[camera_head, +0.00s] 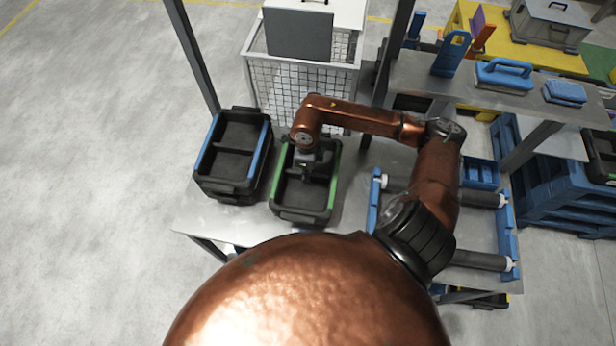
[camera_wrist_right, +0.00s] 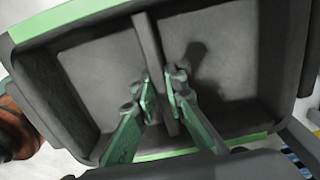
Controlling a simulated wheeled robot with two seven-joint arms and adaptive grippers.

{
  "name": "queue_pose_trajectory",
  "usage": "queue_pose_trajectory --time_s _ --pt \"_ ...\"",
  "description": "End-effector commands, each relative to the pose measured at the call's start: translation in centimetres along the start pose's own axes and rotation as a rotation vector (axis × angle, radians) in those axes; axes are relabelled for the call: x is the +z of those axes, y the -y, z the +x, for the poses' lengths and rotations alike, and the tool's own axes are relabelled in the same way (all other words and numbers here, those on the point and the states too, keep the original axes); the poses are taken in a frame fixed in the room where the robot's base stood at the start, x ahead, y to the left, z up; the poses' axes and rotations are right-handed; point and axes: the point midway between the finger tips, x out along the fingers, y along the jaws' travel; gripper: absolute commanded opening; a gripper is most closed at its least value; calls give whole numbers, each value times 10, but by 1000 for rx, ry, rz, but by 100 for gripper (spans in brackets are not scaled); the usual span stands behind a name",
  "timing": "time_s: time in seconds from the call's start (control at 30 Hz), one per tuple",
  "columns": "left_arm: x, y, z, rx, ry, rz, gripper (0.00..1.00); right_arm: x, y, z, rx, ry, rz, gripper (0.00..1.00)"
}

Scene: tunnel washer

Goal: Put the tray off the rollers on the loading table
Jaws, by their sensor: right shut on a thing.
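The black tray with green edges (camera_head: 277,186) is over the left part of the grey loading table (camera_head: 205,222). I cannot tell whether it rests on the table or hangs just above it. My right gripper (camera_head: 313,170) reaches down into it. In the right wrist view, the gripper's green fingers (camera_wrist_right: 161,92) are shut on the tray's middle divider (camera_wrist_right: 147,40), one on each side. The tray (camera_wrist_right: 75,15) looks empty. The rollers (camera_head: 487,200) lie in a blue frame on the right, with no tray seen on them. My left gripper is out of view.
A white wire cage (camera_head: 275,90) is behind. A steel shelf (camera_head: 420,75) with blue items (camera_head: 503,75) stands at the back right. My copper arm covers part of the rollers.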

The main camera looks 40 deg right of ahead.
Motion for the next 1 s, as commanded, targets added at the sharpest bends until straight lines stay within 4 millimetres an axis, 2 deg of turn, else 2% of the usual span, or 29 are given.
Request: queue_pose_trajectory --time_s 0.1,0.3,0.67,0.7,0.93,1.0 --pt "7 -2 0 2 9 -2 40 -3 7 10 1 -3 3 0" --pt "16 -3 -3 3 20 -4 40 -2 6 36 1 -1 2 0" --pt "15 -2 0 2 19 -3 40 -2 7 42 -1 -1 0 0" --pt "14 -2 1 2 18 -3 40 -2 7 43 -1 -2 0 12" --pt "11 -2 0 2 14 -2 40 -2 7 42 -1 -1 1 28" --pt "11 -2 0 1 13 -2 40 -2 7 42 -1 -1 1 29"
